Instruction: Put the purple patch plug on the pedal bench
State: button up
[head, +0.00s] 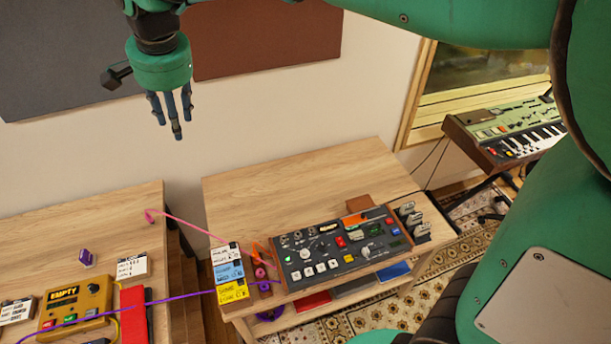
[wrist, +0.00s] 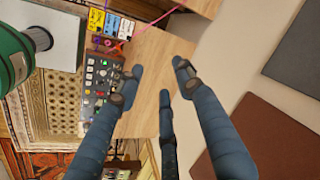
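A purple cable (head: 150,302) runs from the left bench (head: 130,210), which holds a yellow pedal (head: 75,304), to the labelled blocks (head: 228,272) on the right bench (head: 300,178). I cannot make out a plug for certain at either end. A small purple block (head: 87,258) stands on the left bench. My gripper (head: 174,124) is high above the benches, fingers pointing down. In the wrist view its fingers (wrist: 160,78) are spread and empty, with bare wood below.
A mixer-like console (head: 340,248) sits on the right bench, beside black cable holders (head: 412,220). A pink cable (head: 185,222) spans the gap between benches. A red box (head: 133,314) is beside the pedal. The right bench's back is clear. A keyboard (head: 515,128) stands right.

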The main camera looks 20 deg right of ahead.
jog(key=s+d+r+n, duration=0.1)
jog(key=s+d, duration=0.6)
jog(key=d, duration=0.4)
jog(key=s+d+f+n+t, duration=0.1)
jog(key=s+d+f, duration=0.3)
jog(key=s+d, duration=0.4)
jog(key=s+d+f+n+t+h, duration=0.1)
jog(key=s+d+f+n, duration=0.2)
jog(key=s+d, duration=0.6)
jog(key=s+f, duration=0.1)
jog(key=s, duration=0.2)
jog(key=shift+t, duration=0.3)
jog(key=shift+f+b, duration=0.9)
jog(key=shift+b, duration=0.05)
